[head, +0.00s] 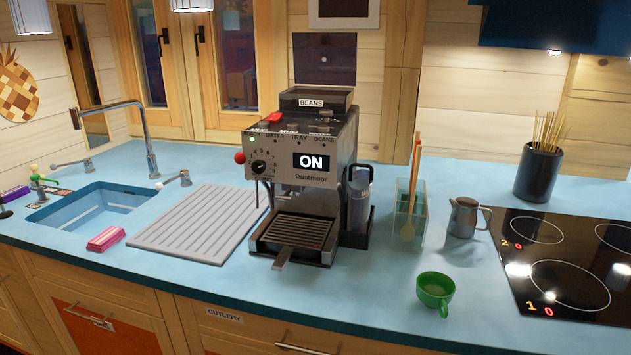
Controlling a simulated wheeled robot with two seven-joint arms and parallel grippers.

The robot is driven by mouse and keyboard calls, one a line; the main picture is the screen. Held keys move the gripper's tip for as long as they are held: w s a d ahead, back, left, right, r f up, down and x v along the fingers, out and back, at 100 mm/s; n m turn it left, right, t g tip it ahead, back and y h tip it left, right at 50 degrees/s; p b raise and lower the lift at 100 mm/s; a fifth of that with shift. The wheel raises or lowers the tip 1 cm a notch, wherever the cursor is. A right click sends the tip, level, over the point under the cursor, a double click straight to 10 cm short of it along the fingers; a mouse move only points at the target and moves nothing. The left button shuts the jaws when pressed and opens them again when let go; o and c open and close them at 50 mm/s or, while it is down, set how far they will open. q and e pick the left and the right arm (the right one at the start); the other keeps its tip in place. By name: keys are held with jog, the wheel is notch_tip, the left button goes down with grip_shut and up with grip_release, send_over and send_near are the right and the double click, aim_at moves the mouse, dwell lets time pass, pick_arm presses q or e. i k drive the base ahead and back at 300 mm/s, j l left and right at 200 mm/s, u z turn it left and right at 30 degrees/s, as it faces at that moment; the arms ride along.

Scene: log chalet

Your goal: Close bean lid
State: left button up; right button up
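The coffee machine (305,150) stands on the blue counter in the middle of the head view, with its display reading ON. The bean container (317,102), labelled BEANS, sits on top of the machine. Its dark lid (324,60) stands upright behind the container, so it is open. The inside of the container is mostly hidden by its front wall. Neither of my grippers is in view.
A green cup (435,291) stands on the counter (375,310) at the front right. A metal jug (463,217) and a utensil holder (409,214) are right of the machine. The hob (570,262) is at far right, the sink (98,208) at left.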

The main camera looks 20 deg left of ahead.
aim_at(327, 58)
jog(key=i+j+z, duration=0.3)
jog(key=j, duration=0.3)
jog(key=j+z, duration=0.25)
jog(key=j, duration=0.3)
jog(key=j+z, duration=0.3)
jog(key=j, duration=0.35)
jog(key=i, duration=0.05)
